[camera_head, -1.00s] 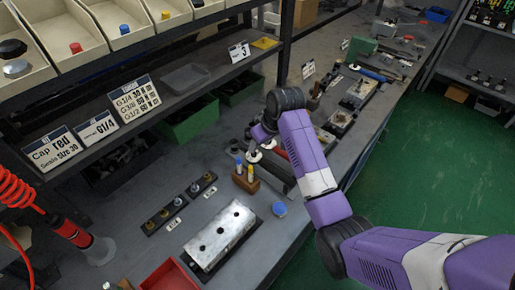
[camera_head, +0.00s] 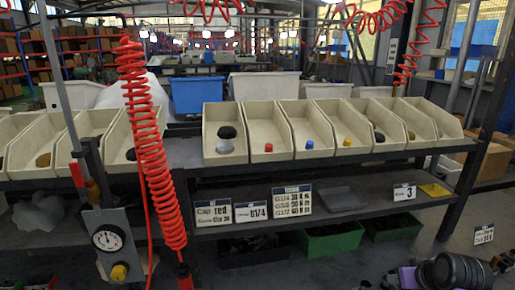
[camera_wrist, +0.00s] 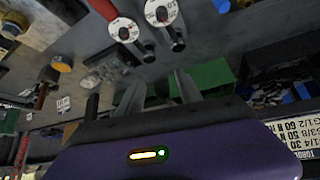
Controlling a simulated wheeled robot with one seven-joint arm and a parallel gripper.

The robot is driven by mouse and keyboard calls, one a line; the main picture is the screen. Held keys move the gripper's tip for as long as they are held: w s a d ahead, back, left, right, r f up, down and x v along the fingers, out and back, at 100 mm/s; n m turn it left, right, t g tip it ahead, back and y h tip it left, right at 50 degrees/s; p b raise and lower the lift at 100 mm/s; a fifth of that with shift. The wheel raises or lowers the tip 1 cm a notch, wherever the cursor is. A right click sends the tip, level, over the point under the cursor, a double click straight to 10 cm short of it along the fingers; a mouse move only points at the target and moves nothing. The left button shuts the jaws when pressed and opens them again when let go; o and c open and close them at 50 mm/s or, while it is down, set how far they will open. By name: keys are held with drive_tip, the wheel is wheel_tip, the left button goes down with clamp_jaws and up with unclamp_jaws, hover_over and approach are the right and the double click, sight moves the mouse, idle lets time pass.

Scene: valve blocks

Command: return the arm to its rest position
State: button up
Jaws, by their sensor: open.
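My arm shows only at the bottom right of the head view, as a black joint and a bit of purple casing. The rest is cut off by the frame edge. In the wrist view my gripper (camera_wrist: 158,82) has its two grey fingers apart with nothing between them. Beyond the fingers is the grey bench surface (camera_wrist: 215,38), with two round white-and-red dials (camera_wrist: 161,12) on dark stems near the top. A green bin (camera_wrist: 212,75) lies just right of the fingers.
In the head view, a row of cream bins (camera_head: 265,148) stands on a rack above a shelf with label cards (camera_head: 292,200) and a grey tray (camera_head: 338,200). A red coiled hose (camera_head: 150,140) and a pressure gauge (camera_head: 107,238) stand at left. Green bins (camera_head: 330,240) sit below.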

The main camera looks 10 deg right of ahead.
drive_tip(key=s+a+r+t+h+b, duration=0.25)
drive_tip(key=s+a+t, duration=0.65)
drive_tip(key=s+a, duration=0.85)
drive_tip(key=s+a+y+b, duration=0.1)
drive_tip(key=s+a, duration=0.2)
drive_tip(key=s, duration=0.4)
drive_tip(key=s+a+n+g+y+b, duration=0.1)
drive_tip(key=s+a+y, duration=0.1)
drive_tip(key=s, duration=0.6)
drive_tip(key=s+a+n+y+b, duration=0.1)
drive_tip(key=s+a, duration=0.3)
drive_tip(key=s, duration=0.4)
drive_tip(key=shift+a+f, duration=0.3)
drive_tip(key=shift+f, duration=0.15)
drive_tip(key=shift+y, duration=0.25)
